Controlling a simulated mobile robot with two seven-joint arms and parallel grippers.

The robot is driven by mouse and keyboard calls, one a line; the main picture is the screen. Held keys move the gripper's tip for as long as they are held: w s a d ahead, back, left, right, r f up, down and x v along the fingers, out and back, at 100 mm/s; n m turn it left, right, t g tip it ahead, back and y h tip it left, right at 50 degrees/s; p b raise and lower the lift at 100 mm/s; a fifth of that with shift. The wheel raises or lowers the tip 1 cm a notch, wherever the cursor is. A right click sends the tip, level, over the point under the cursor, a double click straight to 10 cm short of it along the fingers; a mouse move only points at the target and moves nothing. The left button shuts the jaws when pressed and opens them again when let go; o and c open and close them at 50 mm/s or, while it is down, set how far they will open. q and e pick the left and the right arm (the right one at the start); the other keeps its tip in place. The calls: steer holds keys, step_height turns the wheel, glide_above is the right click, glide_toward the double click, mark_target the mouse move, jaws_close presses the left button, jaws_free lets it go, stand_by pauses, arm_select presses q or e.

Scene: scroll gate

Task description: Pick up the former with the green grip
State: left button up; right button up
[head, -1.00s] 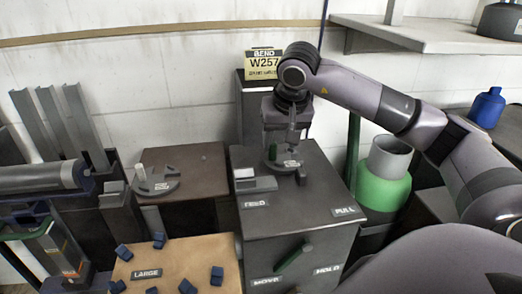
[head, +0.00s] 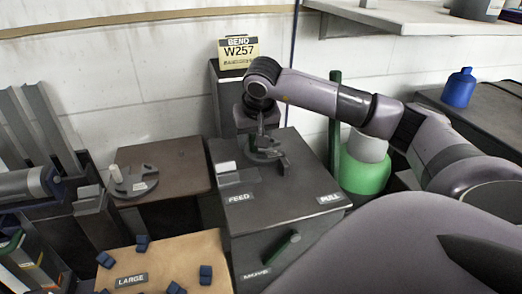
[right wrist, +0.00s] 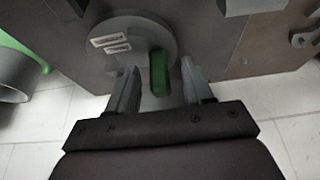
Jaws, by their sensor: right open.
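The former with the green grip is a grey round plate (right wrist: 125,38) with two pale labels in the right wrist view. Its upright green grip (right wrist: 159,72) stands between my right gripper's fingertips (right wrist: 158,76), which are apart; I cannot tell if either touches it. In the head view the grey former (head: 266,153) lies on top of the dark machine box, under my right gripper (head: 262,136), which largely hides the green grip. A second former (head: 133,184) with a pale grip lies on the brown-topped stand to the left. My left gripper is not in view.
The dark box (head: 270,206) carries FEED and PULL labels and a green-handled lever (head: 283,252) on its front. A BEND W257 sign (head: 239,52) stands behind. A green container (head: 363,173) is at its right. Blue blocks (head: 143,243) lie on the LARGE board (head: 165,262).

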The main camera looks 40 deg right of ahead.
steer(key=shift+c, duration=0.3)
jaws_close()
steer(key=shift+r, duration=0.1)
steer(key=shift+r, duration=0.15)
